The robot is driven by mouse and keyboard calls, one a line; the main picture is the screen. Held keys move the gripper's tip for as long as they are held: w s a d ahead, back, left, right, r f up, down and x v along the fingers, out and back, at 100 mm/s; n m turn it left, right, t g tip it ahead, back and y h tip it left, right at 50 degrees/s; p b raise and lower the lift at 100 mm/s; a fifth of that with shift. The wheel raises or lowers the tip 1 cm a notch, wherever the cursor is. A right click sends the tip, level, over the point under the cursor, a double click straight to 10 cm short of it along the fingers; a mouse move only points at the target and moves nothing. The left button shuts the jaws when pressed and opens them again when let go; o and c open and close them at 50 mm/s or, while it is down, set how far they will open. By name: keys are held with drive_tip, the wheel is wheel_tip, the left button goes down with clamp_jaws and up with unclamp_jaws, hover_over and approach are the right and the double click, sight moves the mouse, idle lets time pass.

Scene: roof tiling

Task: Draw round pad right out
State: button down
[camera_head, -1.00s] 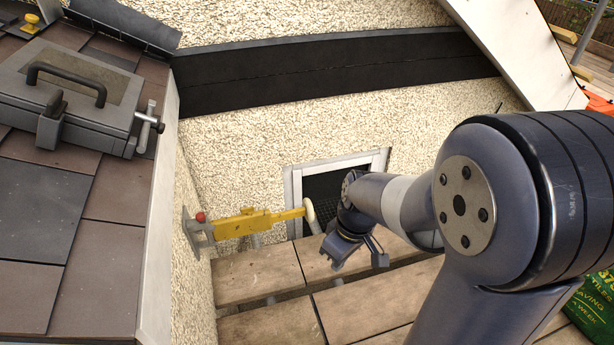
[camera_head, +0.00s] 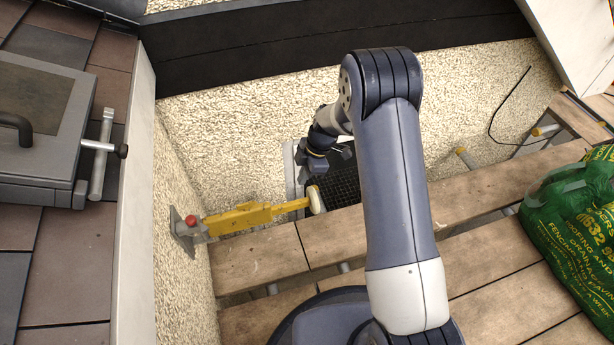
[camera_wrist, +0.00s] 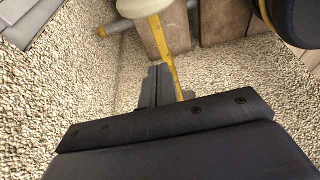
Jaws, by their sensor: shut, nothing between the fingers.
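The round cream pad (camera_head: 316,199) sits on the right end of a yellow bar (camera_head: 240,218), which reaches out from a bracket with a red knob (camera_head: 191,221) on the left pebbled wall. In the wrist view the pad (camera_wrist: 145,6) is cut by the top edge, with part of the yellow bar (camera_wrist: 165,50) below it. My gripper (camera_head: 317,168) is just above the pad in the head view and looks apart from it. In the wrist view my gripper's fingers (camera_wrist: 158,76) are together and empty, overlapping the bar in the picture.
A pale-framed opening with a dark grid (camera_head: 345,187) lies behind the pad, partly hidden by my arm. Wooden planks (camera_head: 262,262) run below, with gaps between them. A green sack (camera_head: 575,225) lies at the right. A grey hatch (camera_head: 40,125) sits on the tiled roof at left.

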sight(313, 192)
drive_tip(key=b+x, duration=0.2)
drive_tip(key=x, duration=0.7)
drive_tip(key=shift+f+b, duration=0.1)
drive_tip(key=shift+b, duration=0.25)
drive_tip(key=d, duration=0.2)
drive_tip(key=shift+w+d+r, duration=0.2)
drive_tip(key=shift+w+d, duration=0.15)
drive_tip(key=shift+d, duration=0.05)
drive_tip(key=shift+w+d+r+b, duration=0.15)
drive_tip(key=shift+d+b, duration=0.2)
drive_tip(key=shift+d, duration=0.25)
drive_tip(key=shift+d, duration=0.1)
drive_tip(key=shift+w+d+b, duration=0.15)
drive_tip(key=shift+d+b, duration=0.25)
drive_tip(key=shift+d, duration=0.05)
drive_tip(key=shift+w+d+b, duration=0.2)
drive_tip(key=shift+d+b, duration=0.15)
drive_tip(key=shift+d, duration=0.15)
